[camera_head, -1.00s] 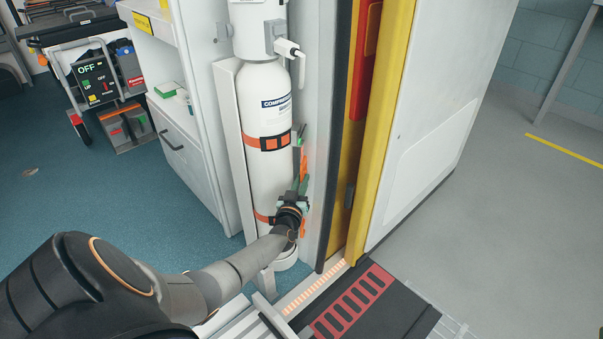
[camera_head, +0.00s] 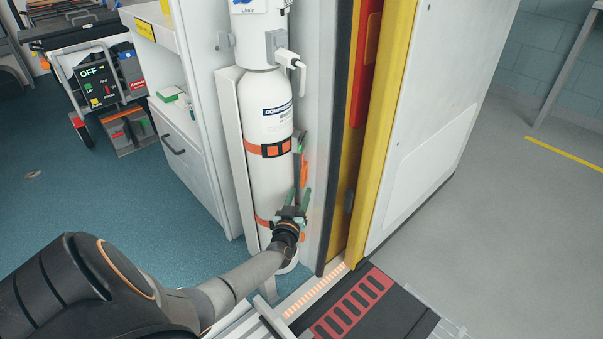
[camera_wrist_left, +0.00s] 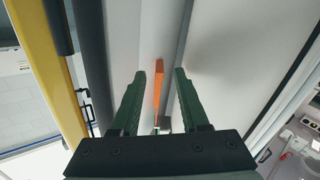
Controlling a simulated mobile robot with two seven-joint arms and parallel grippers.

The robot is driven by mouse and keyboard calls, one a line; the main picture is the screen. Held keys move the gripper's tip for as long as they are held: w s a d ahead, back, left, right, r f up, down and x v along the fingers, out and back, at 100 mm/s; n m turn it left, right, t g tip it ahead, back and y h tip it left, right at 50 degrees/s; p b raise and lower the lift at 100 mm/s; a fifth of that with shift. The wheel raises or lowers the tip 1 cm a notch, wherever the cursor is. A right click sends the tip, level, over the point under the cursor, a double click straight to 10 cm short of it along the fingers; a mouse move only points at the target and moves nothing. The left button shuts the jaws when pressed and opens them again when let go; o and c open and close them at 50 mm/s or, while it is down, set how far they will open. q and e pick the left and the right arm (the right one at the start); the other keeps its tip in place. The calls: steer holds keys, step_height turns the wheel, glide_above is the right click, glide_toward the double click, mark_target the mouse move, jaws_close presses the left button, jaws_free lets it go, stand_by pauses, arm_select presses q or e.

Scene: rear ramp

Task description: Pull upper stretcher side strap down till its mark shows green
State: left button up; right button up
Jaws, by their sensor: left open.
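An orange strap (camera_head: 304,172) hangs upright on the pale wall strip right of the white cylinder. A small dark-and-green piece (camera_head: 300,141) sits just above it; I cannot tell whether it is the mark. My left gripper (camera_head: 299,193) is open, its green fingers pointing up near the strap's lower end. The strap's lower part is partly hidden by the gripper. My right gripper is not in view.
The white cylinder (camera_head: 268,110) with orange bands stands close left of the gripper. A yellow door edge (camera_head: 382,140) rises to the right. A black-and-red ramp (camera_head: 355,305) lies below. A stretcher trolley (camera_head: 85,45) stands at the back left.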

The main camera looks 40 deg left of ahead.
arm_select(q)
steer(key=p+v, duration=0.3)
steer(key=v, duration=0.6)
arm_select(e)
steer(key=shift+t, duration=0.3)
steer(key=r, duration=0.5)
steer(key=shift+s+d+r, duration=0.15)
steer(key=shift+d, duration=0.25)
arm_select(q)
steer(key=shift+s+d+r, duration=0.1)
